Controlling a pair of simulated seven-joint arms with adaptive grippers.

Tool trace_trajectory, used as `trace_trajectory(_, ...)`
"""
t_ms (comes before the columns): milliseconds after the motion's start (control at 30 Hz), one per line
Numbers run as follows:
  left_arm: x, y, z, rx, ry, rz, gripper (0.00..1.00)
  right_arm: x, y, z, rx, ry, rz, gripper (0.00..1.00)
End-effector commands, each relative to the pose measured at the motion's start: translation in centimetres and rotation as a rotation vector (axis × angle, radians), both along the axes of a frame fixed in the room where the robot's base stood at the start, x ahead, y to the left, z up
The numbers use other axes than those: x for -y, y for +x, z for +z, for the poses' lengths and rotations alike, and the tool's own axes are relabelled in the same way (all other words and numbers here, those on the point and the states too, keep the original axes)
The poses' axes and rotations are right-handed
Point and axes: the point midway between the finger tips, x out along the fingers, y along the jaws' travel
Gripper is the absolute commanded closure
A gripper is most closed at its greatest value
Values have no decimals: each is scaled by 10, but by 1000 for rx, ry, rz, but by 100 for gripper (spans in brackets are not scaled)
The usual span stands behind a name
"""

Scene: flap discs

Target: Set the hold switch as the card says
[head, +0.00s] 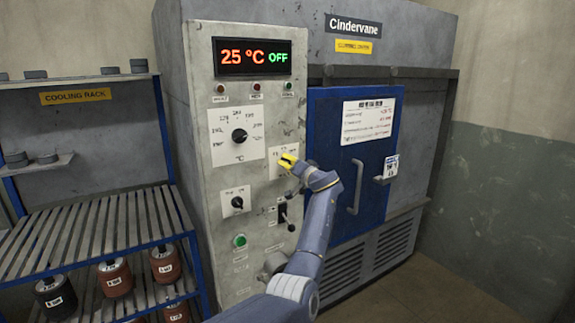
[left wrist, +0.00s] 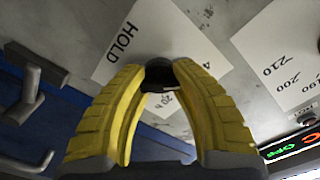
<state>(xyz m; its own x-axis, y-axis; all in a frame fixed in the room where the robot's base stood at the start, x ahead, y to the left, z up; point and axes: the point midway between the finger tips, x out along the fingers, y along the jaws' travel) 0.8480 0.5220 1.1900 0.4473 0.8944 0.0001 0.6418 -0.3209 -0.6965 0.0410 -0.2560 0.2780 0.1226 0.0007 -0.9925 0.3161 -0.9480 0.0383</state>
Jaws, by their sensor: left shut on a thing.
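The hold switch is a small black knob (left wrist: 158,80) on a white plate (head: 277,158) marked HOLD in the left wrist view (left wrist: 122,45). My left gripper (head: 289,161) has its yellow fingers shut on this knob, and they also show in the left wrist view (left wrist: 160,68). In the head view the fingers hide the knob; which mark it points to is not clear. A white printed card (head: 367,122) is on the blue oven door, its small text unreadable here. My right gripper is not in view.
The panel shows 25 °C OFF on its display (head: 252,57). A temperature dial (head: 239,135), a lower knob (head: 237,202), a green button (head: 240,240) and a black lever switch (head: 283,213) are nearby. The door handle (head: 356,187) stands out to the right. A cooling rack (head: 90,230) stands left.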

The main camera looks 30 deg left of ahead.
Motion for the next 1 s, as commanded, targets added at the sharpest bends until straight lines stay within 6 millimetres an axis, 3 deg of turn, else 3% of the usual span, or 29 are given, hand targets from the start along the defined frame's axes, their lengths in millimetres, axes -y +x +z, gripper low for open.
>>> trace_trajectory(267,0,0,1,2,-1,0,100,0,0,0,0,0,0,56)
trace_trajectory(300,0,0,1,2,-1,0,70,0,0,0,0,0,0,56)
trace_trajectory(567,0,0,0,1,0,0,40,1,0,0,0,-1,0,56)
trace_trajectory(867,2,-1,0,1,0,0,39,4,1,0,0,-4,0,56)
trace_trajectory(1000,13,-5,-1,1,-1,-2,39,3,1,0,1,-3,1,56)
